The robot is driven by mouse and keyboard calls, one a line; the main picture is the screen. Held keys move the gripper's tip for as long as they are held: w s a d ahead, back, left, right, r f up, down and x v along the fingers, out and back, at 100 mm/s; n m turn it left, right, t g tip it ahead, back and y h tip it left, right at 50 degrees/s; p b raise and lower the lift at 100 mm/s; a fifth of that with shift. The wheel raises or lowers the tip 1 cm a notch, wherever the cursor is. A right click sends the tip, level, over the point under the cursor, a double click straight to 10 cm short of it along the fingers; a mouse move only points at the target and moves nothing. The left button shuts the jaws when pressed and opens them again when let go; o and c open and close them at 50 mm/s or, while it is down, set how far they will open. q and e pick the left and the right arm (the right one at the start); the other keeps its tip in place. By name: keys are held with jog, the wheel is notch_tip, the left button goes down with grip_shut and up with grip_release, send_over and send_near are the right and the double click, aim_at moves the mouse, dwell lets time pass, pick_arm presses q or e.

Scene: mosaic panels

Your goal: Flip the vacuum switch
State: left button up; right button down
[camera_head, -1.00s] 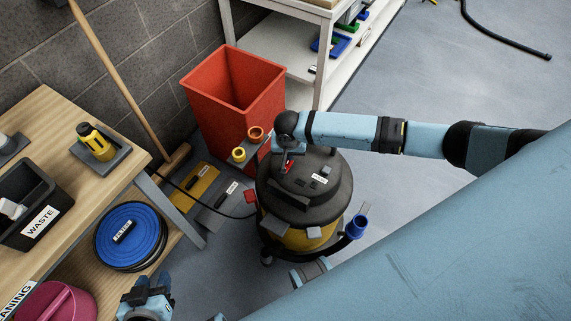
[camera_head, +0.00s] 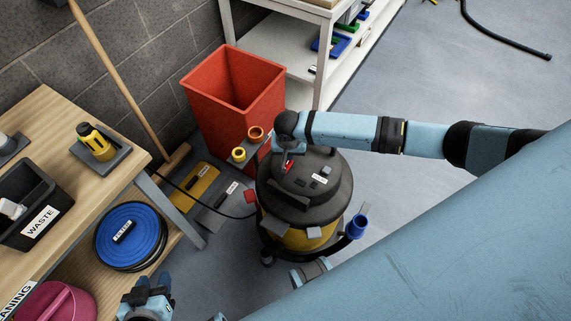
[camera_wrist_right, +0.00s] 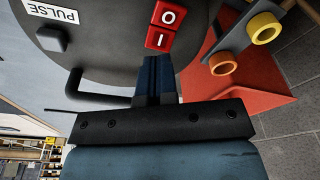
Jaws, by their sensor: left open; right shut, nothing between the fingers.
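The vacuum (camera_head: 335,195) stands on the floor, with a black domed lid and a yellow body. Its red rocker switch (camera_head: 287,167) sits on the lid; the right wrist view shows the switch (camera_wrist_right: 164,28) with its O and I halves. My right gripper (camera_wrist_right: 158,65) is shut and empty, its tips close to the I half; I cannot tell if they touch. Which half is pressed in is unclear. In the head view my right wrist largely hides that gripper. My left gripper (camera_head: 150,300) is open and empty at the bottom left, away from the vacuum.
A red bin (camera_head: 233,100) stands behind the vacuum. A grey bracket with yellow and orange rings (camera_wrist_right: 245,40) lies close beside my right gripper. A wooden workbench (camera_head: 60,120) fills the left, with a blue hose reel (camera_head: 130,235) below. Open floor (camera_head: 420,90) lies at right.

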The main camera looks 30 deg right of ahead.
aim_at(286, 166)
jog(key=shift+f, duration=0.55)
jog(key=shift+f, duration=0.4)
jog(key=shift+f+b, duration=0.45)
jog(key=shift+f, duration=0.15)
dwell(0.6)
